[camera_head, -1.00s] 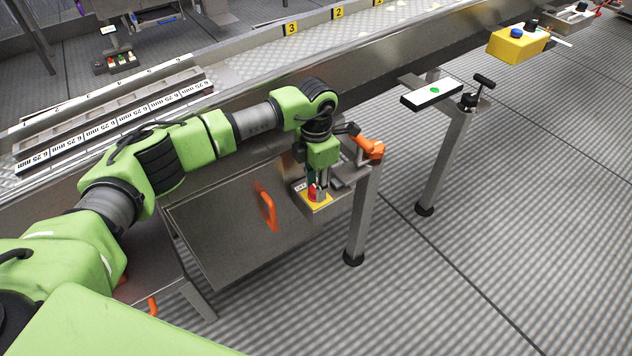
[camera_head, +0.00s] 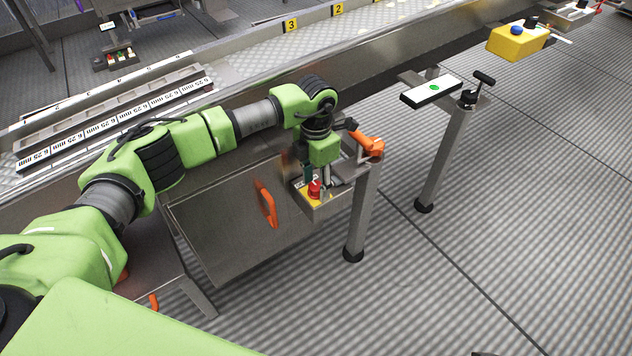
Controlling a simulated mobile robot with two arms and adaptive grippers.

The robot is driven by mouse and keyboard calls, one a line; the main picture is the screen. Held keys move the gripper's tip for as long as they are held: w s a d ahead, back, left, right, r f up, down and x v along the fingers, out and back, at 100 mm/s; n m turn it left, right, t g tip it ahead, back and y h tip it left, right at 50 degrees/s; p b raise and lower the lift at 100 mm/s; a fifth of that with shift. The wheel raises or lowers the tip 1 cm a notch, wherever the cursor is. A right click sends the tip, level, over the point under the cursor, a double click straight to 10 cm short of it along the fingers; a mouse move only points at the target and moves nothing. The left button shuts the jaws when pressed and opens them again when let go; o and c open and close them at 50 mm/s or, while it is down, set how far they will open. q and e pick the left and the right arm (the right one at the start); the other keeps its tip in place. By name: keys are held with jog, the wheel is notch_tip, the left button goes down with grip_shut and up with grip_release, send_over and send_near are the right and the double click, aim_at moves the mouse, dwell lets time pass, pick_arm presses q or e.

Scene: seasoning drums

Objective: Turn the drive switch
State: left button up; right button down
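My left arm reaches in from the left, and its gripper (camera_head: 318,182) points down over a small steel control box (camera_head: 328,208) on the side of the conveyor frame. A red knob (camera_head: 314,189) on a yellow plate (camera_head: 312,198) shows on the box's top, close by the fingers. The fingers are small and partly hidden by the wrist, so I cannot tell whether they touch a switch or are open or shut. The drive switch itself is not clearly visible. My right gripper is not in view.
A steel cabinet door with an orange handle (camera_head: 266,204) is left of the box. An orange part (camera_head: 370,146) sits just right of the wrist. A yellow button box (camera_head: 517,42) and a white panel with a green dot (camera_head: 432,92) stand farther right.

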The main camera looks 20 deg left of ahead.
aim_at(316, 184)
pick_arm(q)
notch_tip(316, 184, up, 12)
dwell(0.6)
